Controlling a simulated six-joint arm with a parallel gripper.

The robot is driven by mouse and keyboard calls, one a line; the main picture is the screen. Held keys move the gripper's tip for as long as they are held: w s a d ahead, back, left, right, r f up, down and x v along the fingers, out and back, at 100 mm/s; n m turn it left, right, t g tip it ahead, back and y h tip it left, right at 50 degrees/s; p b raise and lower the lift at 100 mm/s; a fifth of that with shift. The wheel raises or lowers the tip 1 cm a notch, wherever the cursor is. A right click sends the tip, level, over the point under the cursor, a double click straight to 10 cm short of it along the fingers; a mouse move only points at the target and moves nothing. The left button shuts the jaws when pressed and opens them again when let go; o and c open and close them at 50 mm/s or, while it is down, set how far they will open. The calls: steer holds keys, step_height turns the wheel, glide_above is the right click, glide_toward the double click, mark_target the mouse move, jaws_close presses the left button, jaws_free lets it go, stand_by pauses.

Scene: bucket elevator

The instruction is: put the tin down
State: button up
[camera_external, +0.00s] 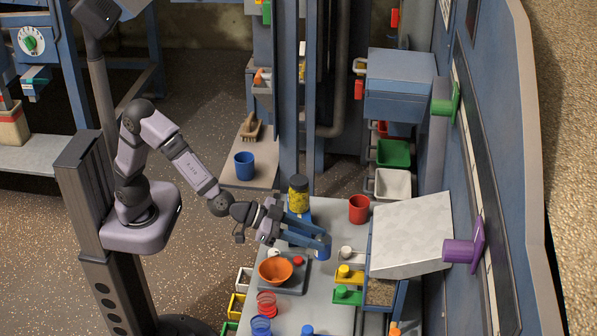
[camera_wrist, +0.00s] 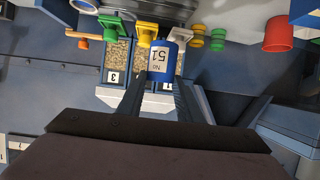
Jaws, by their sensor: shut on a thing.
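The tin is a small blue can with a white label reading "No 51". It shows at the end of my gripper in the external view (camera_external: 322,248), and in the wrist view the tin (camera_wrist: 162,60) stands out past my fingers. My gripper (camera_external: 316,238) is shut on the tin and reaches over the grey work table (camera_external: 335,215). In the wrist view my gripper (camera_wrist: 158,92) has one finger on each side of the tin's lower end. I cannot tell whether the tin's base touches the table.
An orange bowl (camera_external: 275,270) sits on a dark tray left of the tin. A yellow-filled jar (camera_external: 298,195) and a red cup (camera_external: 359,209) stand behind. Yellow (camera_external: 348,274) and green (camera_external: 346,295) scoops lie in front, by a grain bin. A pale slanted panel (camera_external: 412,235) rises at right.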

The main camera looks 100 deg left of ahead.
steer(key=s+a+r+n+g+y+p, duration=0.15)
steer(key=a+r+n+y, duration=0.35)
steer(key=a, duration=0.6)
steer(key=s+a+r+n+g+y+p, duration=0.1)
steer(key=s+a+r+n+y+p, duration=0.15)
steer(key=a+r, duration=0.65)
steer(key=s+a+n+g+y+p, duration=0.35)
steer(key=s+a, duration=0.45)
steer(key=a, duration=0.4)
steer(key=n+g+y, duration=0.2)
steer(key=n+g, duration=0.4)
steer(key=g, duration=0.1)
glide_above(256, 155)
steer(key=d, duration=0.1)
step_height(256, 155, down, 11)
steer(key=shift+s+d+f+b, duration=0.1)
steer(key=shift+f+b, duration=0.1)
steer(key=shift+f, duration=2.25)
steer(key=shift+s+d+f+b, duration=0.1)
steer(key=shift+f+b, duration=0.1)
steer(key=shift+f, duration=2.2)
